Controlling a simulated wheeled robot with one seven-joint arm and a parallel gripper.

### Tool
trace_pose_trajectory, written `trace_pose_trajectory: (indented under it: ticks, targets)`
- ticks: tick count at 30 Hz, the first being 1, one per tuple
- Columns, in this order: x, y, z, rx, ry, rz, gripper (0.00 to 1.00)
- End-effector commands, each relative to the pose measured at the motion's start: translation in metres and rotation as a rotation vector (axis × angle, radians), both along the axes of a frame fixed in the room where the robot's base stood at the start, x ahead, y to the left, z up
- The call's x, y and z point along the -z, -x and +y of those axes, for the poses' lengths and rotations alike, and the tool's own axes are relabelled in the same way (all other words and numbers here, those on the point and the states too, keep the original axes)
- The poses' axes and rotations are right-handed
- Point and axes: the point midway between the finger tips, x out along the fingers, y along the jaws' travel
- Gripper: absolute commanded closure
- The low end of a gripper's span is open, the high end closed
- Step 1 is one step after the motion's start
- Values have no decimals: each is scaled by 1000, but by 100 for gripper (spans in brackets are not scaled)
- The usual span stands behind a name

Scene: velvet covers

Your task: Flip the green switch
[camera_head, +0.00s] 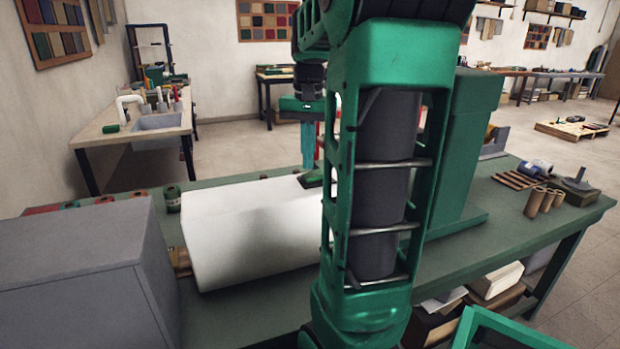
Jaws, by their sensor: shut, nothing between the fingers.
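My gripper (308,160) points down with its teal fingers shut and empty. It is left of my large green arm, above the far side of the workbench. A small dark green piece (314,179) shows just below the fingertips, by the far right end of a white block. I cannot tell whether this piece is the green switch, or whether the fingers touch it. My arm covers the middle of the view and may hide the switch. A tall green upright housing (472,145) stands on the bench right of my arm; no switch is clear on it.
The white block (250,228) lies on the green workbench (545,222). A grey box (75,270) fills the lower left. Cardboard tubes (543,201) and wooden slats (517,180) lie at the bench's right end.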

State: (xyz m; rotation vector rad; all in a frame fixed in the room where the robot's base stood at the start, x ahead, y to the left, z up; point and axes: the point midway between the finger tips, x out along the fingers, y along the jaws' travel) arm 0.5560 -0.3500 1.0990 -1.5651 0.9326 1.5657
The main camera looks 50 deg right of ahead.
Motion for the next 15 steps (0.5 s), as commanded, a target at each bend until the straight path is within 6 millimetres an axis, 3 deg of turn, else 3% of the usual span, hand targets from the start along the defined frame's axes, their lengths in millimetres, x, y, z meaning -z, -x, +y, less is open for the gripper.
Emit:
trace_pose_trajectory:
  ticks: [15]
  targets:
    - [-36, 0, 0, 0, 1, 0, 100]
